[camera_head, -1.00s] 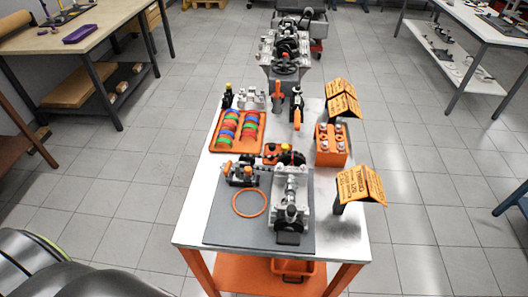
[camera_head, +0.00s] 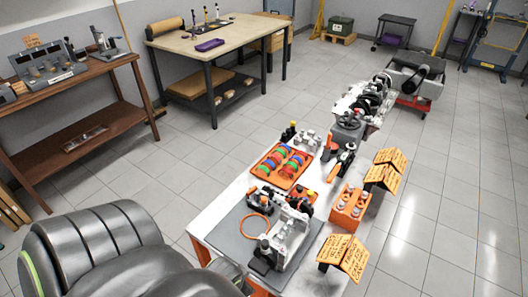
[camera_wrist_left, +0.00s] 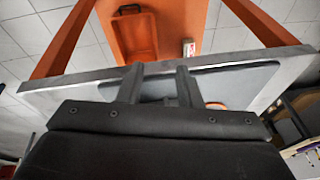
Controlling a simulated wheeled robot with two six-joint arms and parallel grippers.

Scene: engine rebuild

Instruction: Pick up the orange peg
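I cannot single out the orange peg for certain. One upright orange stick (camera_head: 326,148) stands at the back of the white work table (camera_head: 211,231) in the head view. An orange-handled tool (camera_head: 335,172) leans just in front of it. Small orange parts also sit on a black fixture (camera_head: 258,198) near the grey mat. My left gripper (camera_wrist_left: 158,85) shows in the left wrist view with its two fingers apart and nothing visible between them. It is near the table's edge, away from the orange stick. My right gripper is not in view.
On the table are an orange tray of coloured rings (camera_head: 259,171), an orange block with metal cylinders (camera_head: 348,210), a grey engine part (camera_head: 288,236) and orange signs (camera_head: 343,254). An orange bin (camera_wrist_left: 134,35) sits on the shelf below. Side benches stand at left.

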